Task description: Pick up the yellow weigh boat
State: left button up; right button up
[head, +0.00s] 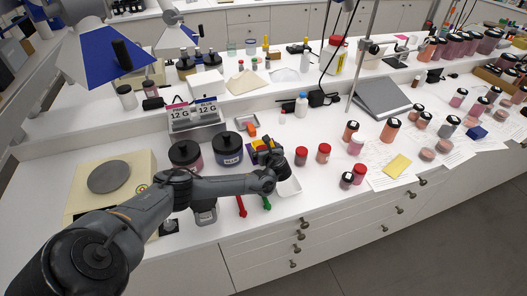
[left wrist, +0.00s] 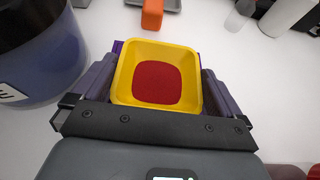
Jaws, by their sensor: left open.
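The yellow weigh boat (left wrist: 182,58) holds a flat patch of red powder (left wrist: 157,82). In the left wrist view it sits between the two fingers of my open left gripper (left wrist: 158,78), one finger on each side close to its walls. I cannot tell whether the fingers touch it. In the head view the left gripper (head: 267,158) is over the middle of the bench, and a bit of the yellow boat (head: 263,143) shows beside it; the rest is hidden by the gripper. My right gripper is not in view.
Two large black-lidded jars, one red (head: 185,155) and one blue (head: 228,149), stand left of the gripper. The blue jar (left wrist: 50,55) is close by the left finger. An orange piece (left wrist: 152,14) lies beyond the boat.

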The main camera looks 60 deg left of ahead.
pick_arm(q)
jog(key=shift+a, duration=0.1)
jog(key=c, duration=0.7)
jog(key=shift+o, duration=0.2)
jog(key=shift+r, duration=0.15)
